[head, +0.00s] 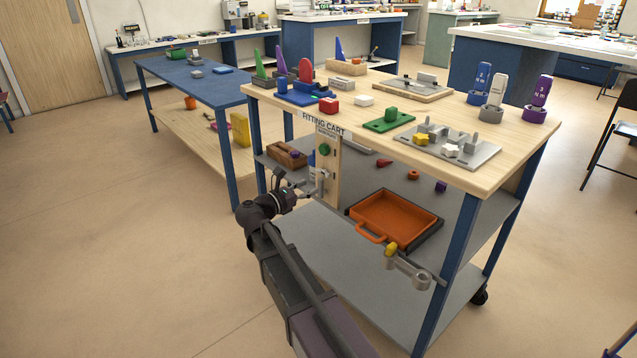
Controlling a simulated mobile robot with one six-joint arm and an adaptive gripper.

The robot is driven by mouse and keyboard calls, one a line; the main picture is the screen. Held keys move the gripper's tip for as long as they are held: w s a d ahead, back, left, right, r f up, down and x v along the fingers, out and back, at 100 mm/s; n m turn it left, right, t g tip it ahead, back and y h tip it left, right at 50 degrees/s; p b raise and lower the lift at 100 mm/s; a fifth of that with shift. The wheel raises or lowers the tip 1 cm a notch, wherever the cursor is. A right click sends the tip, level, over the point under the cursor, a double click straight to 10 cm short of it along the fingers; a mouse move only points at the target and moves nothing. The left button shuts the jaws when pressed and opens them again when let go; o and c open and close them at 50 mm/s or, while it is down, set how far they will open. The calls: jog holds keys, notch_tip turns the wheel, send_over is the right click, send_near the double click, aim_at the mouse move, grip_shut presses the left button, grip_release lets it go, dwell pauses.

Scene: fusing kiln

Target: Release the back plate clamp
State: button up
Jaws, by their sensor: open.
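The fitting cart (530,135) has a wooden top. At its back, a grey plate (408,86) lies on a wooden board (440,95) with a small grey block-like part on it, which may be the back plate clamp. It is too small to tell how that part is set. My gripper (312,186) is open, low in front of the cart, beside the upright wooden panel (330,160) and well below and apart from the back plate. Its fingertips are small and hard to make out.
A green plate (378,126), red block (329,105), blue tray (298,97) and several upright coloured tools share the cart top. An orange tray (385,205) sits on the shelf below. A grey bracket with a yellow knob (391,249) sticks out in front. Floor at left is clear.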

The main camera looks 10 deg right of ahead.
aim_at(319, 182)
jog(key=shift+x, duration=2.4)
jog(key=shift+c, duration=0.2)
grip_shut()
